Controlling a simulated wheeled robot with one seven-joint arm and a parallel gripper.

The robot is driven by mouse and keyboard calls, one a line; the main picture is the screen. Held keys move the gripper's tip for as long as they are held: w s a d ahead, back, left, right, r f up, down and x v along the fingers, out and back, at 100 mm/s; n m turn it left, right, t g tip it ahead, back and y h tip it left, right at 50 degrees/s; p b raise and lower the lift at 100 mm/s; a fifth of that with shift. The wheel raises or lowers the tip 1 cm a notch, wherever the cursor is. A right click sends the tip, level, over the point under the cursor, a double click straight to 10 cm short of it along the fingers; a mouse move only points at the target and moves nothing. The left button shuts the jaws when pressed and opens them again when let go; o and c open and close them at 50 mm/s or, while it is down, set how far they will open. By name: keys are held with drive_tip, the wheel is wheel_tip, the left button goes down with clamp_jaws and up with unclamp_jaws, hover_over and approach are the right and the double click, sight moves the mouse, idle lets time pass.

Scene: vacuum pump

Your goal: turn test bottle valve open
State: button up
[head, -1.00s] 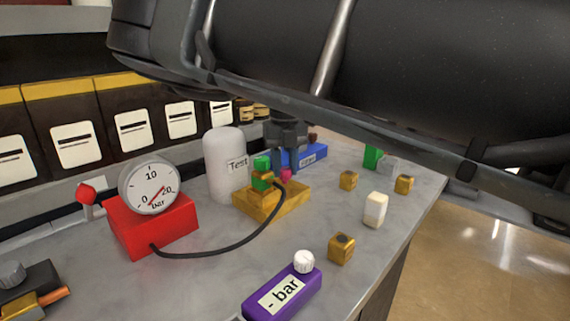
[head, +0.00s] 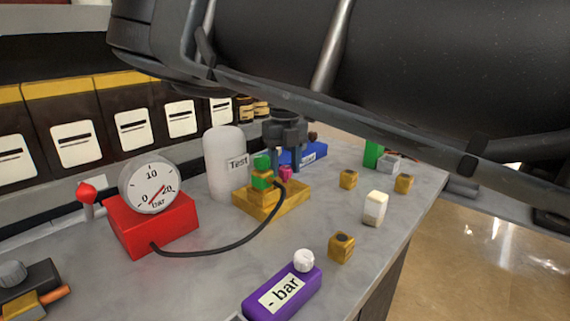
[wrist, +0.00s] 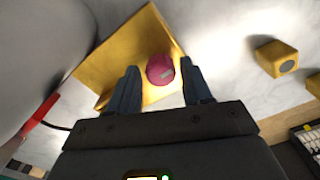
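The white test bottle (head: 224,165), labelled "Test", stands on the bench beside a yellow fitting (head: 250,206) with a green part (head: 261,172) on top. The small pink valve knob (head: 286,173) is at the fitting's back right. My gripper (head: 286,167) points down over the knob. In the wrist view my gripper (wrist: 162,80) is open. The pink knob (wrist: 160,69) lies between the line of the two fingers, with a visible gap on each side. How far the fingertips stand above the knob is hard to tell.
A black hose runs from the fitting to the red gauge box (head: 155,225). A blue box (head: 303,154) stands behind my gripper. Several small yellow and white blocks and a purple "- bar" box (head: 283,292) lie on the grey bench. Its front right has clear patches.

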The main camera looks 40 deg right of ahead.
sight(285, 167)
drive_tip(key=shift+o, duration=0.7)
wheel_tip(285, 167, up, 8)
drive_tip(key=shift+f, duration=0.1)
idle(0.4)
